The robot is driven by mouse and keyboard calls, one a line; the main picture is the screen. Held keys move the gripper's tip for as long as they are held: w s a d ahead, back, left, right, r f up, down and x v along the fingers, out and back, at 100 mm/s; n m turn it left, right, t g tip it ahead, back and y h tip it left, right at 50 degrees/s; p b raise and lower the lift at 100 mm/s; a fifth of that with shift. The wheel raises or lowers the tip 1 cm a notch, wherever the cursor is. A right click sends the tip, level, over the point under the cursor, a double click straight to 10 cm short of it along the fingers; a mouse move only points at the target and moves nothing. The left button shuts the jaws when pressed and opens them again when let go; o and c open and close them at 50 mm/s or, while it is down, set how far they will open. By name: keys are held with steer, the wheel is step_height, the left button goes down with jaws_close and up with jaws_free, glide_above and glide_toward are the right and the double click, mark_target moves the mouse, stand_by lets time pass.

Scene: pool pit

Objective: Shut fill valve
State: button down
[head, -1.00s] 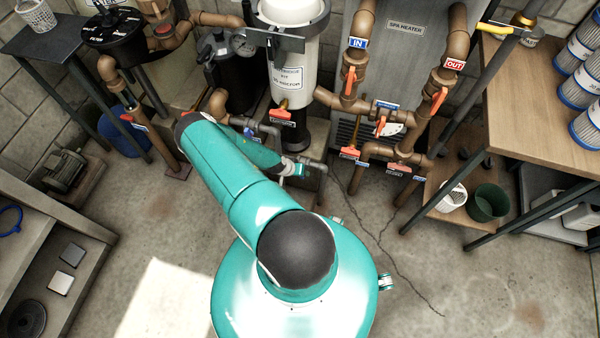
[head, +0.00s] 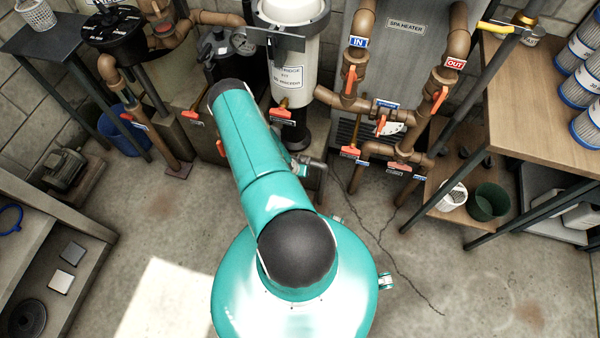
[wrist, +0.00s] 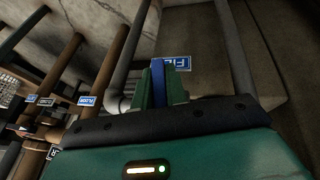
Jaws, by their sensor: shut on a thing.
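In the wrist view, my gripper (wrist: 160,84) is shut on a narrow blue handle (wrist: 158,90), with one green finger on each side of it. A blue label (wrist: 174,63) reading "FI…" shows right behind the fingertips, partly covered by them; I take the handle to be that of the fill valve. The valve body and the handle's lower end are hidden by my gripper. In the head view, my arm covers the handle and nearly all of my gripper, close to a grey pipe (head: 316,163) below the white filter housing (head: 288,75).
Brown pipes with orange valve handles (head: 381,124) stand right of my arm, before the spa heater (head: 405,70). A wooden bench (head: 540,110) is at the right and a shelf (head: 60,255) at the left. The floor (head: 420,250) beside my body is mostly clear.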

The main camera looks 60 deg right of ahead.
steer(key=shift+s+d+r+t, duration=0.2)
steer(key=shift+d+t, duration=0.2)
steer(key=shift+d, duration=0.05)
steer(key=shift+d+t, duration=0.1)
steer(key=shift+t, duration=0.4)
steer(key=shift+w+r+t, duration=0.15)
steer(key=shift+w+t, duration=0.05)
steer(key=shift+t, duration=0.1)
steer(key=shift+d+m, duration=0.15)
steer(key=shift+m, duration=0.15)
steer(key=c, duration=1.4)
jaws_free()
steer(key=shift+w, duration=0.1)
steer(key=shift+c, duration=0.2)
steer(key=shift+w, duration=0.1)
steer(key=shift+a, duration=0.3)
steer(key=shift+a, duration=0.1)
steer(key=v, duration=1.3)
steer(key=shift+r, duration=0.4)
